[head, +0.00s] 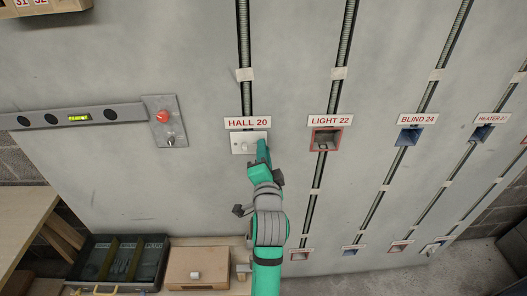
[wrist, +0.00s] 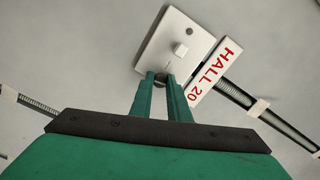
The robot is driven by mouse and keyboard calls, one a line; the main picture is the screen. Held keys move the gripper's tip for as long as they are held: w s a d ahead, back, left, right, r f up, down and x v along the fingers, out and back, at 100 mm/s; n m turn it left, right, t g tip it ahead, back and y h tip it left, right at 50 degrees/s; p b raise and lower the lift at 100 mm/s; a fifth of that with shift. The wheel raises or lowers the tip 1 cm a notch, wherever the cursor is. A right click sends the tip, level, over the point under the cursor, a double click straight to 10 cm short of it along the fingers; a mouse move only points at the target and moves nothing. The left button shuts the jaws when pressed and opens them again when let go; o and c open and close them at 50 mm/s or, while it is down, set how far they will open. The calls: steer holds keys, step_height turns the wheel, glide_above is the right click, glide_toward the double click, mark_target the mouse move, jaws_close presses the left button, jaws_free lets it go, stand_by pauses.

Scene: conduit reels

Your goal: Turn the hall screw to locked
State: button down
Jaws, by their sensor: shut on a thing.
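The white hall switch plate (head: 240,145) is on the grey wall under the HALL 20 label (head: 248,123). In the wrist view the plate (wrist: 156,48) shows tilted, with a small square white switch (wrist: 180,49) at its middle. The hall screw (wrist: 159,83) is a small dark piece at the plate's lower edge, between my fingertips. My green gripper (head: 262,152) is at the right side of the plate in the head view. In the wrist view my gripper (wrist: 163,80) is shut on the screw. Its fingers hide most of it, so its turn position cannot be read.
LIGHT 22 (head: 330,120) with an open red-edged box (head: 325,141) is to the right. BLIND 24 (head: 418,119) is farther right. A spirit level (head: 75,117) and a panel with a red button (head: 162,116) are left. A black toolbox (head: 120,260) and a wooden box (head: 199,266) stand below.

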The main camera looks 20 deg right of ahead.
steer(key=shift+m, duration=0.9)
steer(key=c, duration=1.7)
jaws_free()
steer(key=shift+o, duration=0.2)
steer(key=v, duration=1)
steer(key=shift+s, duration=0.4)
steer(key=shift+a, duration=0.1)
